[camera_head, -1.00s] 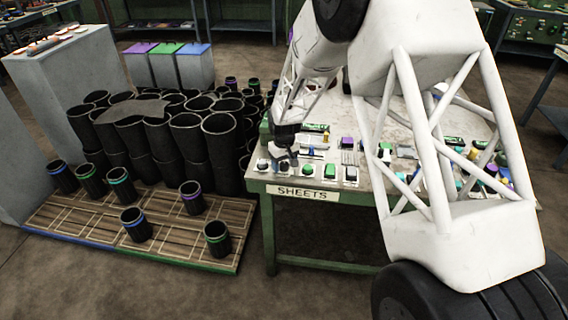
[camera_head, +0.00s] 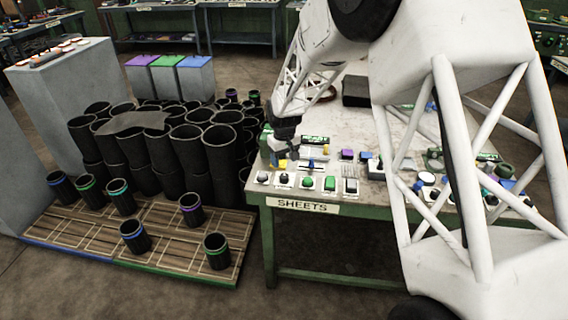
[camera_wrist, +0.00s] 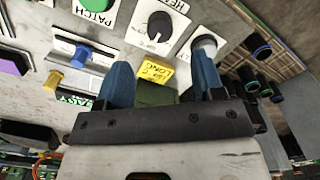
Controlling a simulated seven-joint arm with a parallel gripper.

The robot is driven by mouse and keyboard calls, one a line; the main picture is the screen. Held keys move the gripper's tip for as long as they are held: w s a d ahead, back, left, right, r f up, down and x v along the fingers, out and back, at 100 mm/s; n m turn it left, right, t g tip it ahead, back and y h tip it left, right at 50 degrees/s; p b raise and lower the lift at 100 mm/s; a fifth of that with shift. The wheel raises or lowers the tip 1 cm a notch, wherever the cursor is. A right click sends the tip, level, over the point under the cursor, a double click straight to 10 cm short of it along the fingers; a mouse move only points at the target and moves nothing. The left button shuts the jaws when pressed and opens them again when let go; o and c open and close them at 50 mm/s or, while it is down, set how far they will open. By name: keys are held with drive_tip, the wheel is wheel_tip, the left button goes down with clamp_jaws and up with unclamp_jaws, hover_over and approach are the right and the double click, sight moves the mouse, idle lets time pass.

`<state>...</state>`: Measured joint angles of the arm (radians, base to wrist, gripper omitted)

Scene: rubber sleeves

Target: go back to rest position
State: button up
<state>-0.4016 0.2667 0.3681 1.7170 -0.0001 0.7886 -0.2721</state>
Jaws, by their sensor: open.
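My gripper (camera_wrist: 165,85) is open in the wrist view, its two blue fingers apart with nothing held between them. It hangs over the left part of the table (camera_head: 345,115), above the row of switches and knobs. A yellow label (camera_wrist: 159,74) and a black knob (camera_wrist: 159,26) on a white plate lie beyond the fingers. In the head view the gripper (camera_head: 284,155) is small and dark at the end of my white arm, and its fingers are hard to make out there.
Rubber sleeves (camera_head: 185,150) stand packed left of the table. Several short ringed sleeves (camera_head: 134,236) stand on the wooden pallet (camera_head: 80,232). Three bins with purple, green and blue lids (camera_head: 194,78) stand behind. A grey pedestal (camera_head: 65,85) is at the far left.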

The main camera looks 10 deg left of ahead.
drive_tip(key=shift+r, duration=0.1)
idle(0.4)
drive_tip(key=s+d+r+m+t, duration=0.1)
drive_tip(key=s+d+r+m, duration=0.3)
drive_tip(key=s+d+r, duration=1.5)
drive_tip(key=s+d+r+m, duration=0.1)
drive_tip(key=s+d, duration=0.5)
drive_tip(key=s, duration=0.7)
drive_tip(key=s+d+r+m+t, duration=0.1)
drive_tip(key=s+d+r+m, duration=0.1)
drive_tip(key=s+d, duration=0.5)
drive_tip(key=s+m, duration=0.1)
drive_tip(key=s, duration=0.4)
drive_tip(key=shift+s+r+t, duration=0.3)
drive_tip(key=shift+s, duration=0.1)
